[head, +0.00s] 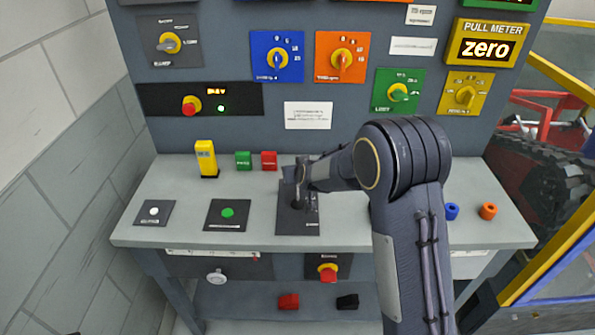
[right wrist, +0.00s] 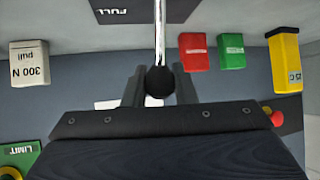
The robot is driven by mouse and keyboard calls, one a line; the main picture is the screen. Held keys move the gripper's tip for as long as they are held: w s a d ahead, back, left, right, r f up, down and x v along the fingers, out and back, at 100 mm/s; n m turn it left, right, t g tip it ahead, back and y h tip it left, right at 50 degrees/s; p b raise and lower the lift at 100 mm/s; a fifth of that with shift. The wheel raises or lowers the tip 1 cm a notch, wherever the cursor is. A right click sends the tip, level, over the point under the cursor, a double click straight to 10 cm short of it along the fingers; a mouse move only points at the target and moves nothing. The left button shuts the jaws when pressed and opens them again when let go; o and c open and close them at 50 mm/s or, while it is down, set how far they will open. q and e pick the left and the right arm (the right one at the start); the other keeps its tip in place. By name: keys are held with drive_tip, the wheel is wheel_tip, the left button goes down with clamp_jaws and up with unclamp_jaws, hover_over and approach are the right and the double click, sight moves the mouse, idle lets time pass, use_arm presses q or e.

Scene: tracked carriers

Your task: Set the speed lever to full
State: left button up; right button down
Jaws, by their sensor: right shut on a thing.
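The speed lever's dark plate (head: 312,222) lies on the grey bench, right of the green button's plate. My right gripper (head: 297,184) comes in from the right over this plate and hides much of the lever. In the right wrist view the lever shows as a silver rod (right wrist: 160,35) with a round black knob (right wrist: 160,82). The knob sits between the two fingers of my right gripper (right wrist: 159,90), which are shut on it. A dark plate marked FULL (right wrist: 120,10) shows at the top edge of that view. My left gripper is out of view.
A white block marked 300 N (right wrist: 29,63) shows in the right wrist view. Blue (head: 452,211) and orange (head: 488,211) rings lie at the right. The pull meter (head: 487,50) reads zero.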

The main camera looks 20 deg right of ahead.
drive_tip(key=shift+d, duration=0.15)
drive_tip(key=c, duration=1.2)
unclamp_jaws()
drive_tip(key=shift+f, duration=0.15)
drive_tip(key=v, duration=0.8)
drive_tip(key=shift+w, duration=0.1)
